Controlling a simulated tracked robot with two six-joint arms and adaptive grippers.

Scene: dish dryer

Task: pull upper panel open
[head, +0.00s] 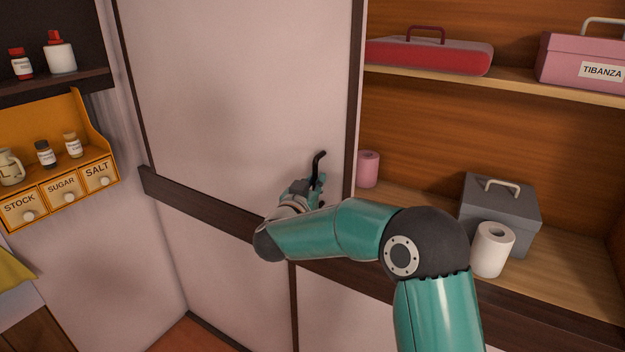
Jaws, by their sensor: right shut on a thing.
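The upper panel (237,90) is a tall pale pink-white panel with a dark brown edge, on the left of the open cupboard. A black bent handle (319,165) stands out near its lower right corner. My right gripper (317,188) is at this handle and shut on its lower part. The wrist and forearm hide part of the gripper and of the panel's lower edge. My left gripper is not in view.
The open cupboard (420,126) right of the panel holds a red case (429,57), a pink box (585,60), a grey box (500,212) and paper rolls (493,249). A spice rack (55,155) hangs at left. A dark rail (200,204) runs below the panel.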

